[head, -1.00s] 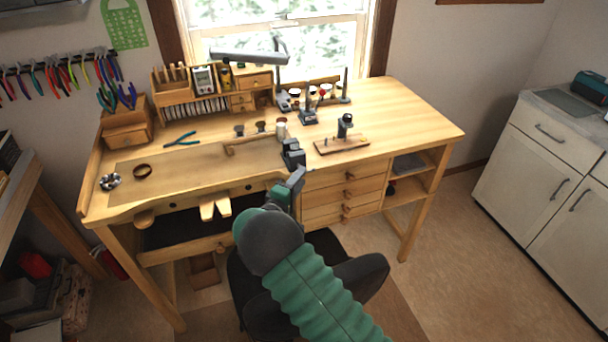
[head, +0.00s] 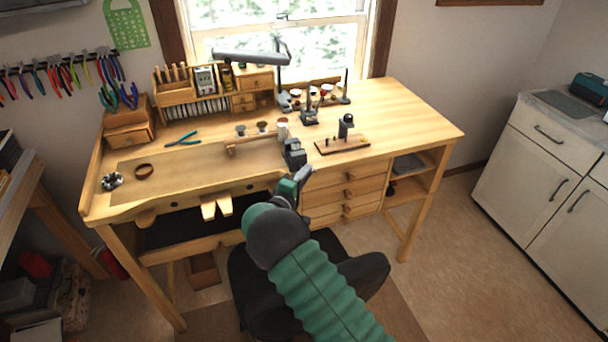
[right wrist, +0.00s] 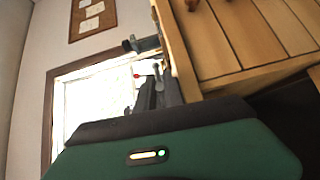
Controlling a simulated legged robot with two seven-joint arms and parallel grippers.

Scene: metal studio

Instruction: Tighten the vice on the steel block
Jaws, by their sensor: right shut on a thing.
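The small dark grey vice (head: 293,153) stands at the front edge of the wooden bench, right of the bench's curved cut-out. My right gripper (head: 302,174) reaches up to the vice's near side from below. It is shut on what appears to be the vice handle; the handle is mostly hidden by the gripper. In the right wrist view, dark grey metal parts (right wrist: 155,92) stand just beyond the green wrist housing, beside the bench edge; gripper and vice are hard to tell apart there. The steel block cannot be made out. My left gripper is not in view.
The wooden bench (head: 400,115) is clear at its right end. A wooden mallet (head: 252,143) lies left of the vice, and a small stand on a board (head: 343,146) is to its right. Drawers (head: 345,192) sit below. A black chair (head: 245,275) is under my arm.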

